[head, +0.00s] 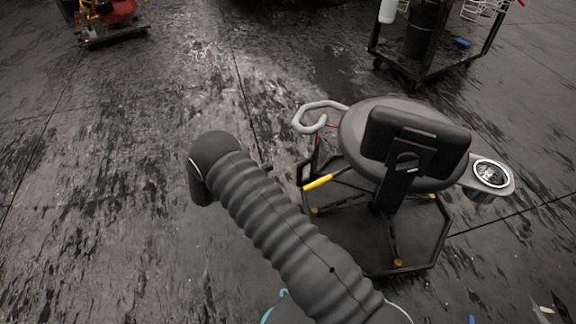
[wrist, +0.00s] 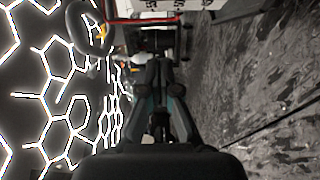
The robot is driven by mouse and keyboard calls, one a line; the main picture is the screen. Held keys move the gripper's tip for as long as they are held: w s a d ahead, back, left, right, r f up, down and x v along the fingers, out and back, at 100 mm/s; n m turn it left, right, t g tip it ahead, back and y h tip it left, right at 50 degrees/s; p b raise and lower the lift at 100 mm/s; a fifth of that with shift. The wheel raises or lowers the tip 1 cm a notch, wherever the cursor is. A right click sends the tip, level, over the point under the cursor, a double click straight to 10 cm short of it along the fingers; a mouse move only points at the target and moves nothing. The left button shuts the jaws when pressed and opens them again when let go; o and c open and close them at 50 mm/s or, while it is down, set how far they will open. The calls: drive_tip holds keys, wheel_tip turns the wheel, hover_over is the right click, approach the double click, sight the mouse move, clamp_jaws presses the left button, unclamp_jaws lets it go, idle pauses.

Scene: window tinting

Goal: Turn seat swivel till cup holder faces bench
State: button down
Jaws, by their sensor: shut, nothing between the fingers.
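The rolling seat stands right of centre in the head view, with a round grey cushion (head: 362,130) and a black backrest (head: 418,138). The cup holder (head: 491,174), with a shiny round insert, sticks out on the seat's right side. A grey hooked loop (head: 318,108) sticks out on its left, and a yellow-gripped lever (head: 318,182) sits below the cushion. My gripper (wrist: 161,76) is shut and empty in the wrist view. The head view shows my arm left of the seat, apart from the loop; my gripper is hidden there. I cannot make out the bench for certain.
A black wheeled cart (head: 437,65) with a bottle and baskets stands at the back right. A low dolly (head: 113,34) with a red item is at the far left. Small items lie at the bottom right. The dark floor left of my arm is clear.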

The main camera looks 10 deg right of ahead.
drive_tip(key=d+p, duration=0.1)
drive_tip(key=d, duration=0.8)
drive_tip(key=shift+s+d, duration=0.15)
drive_tip(key=shift+s, duration=0.15)
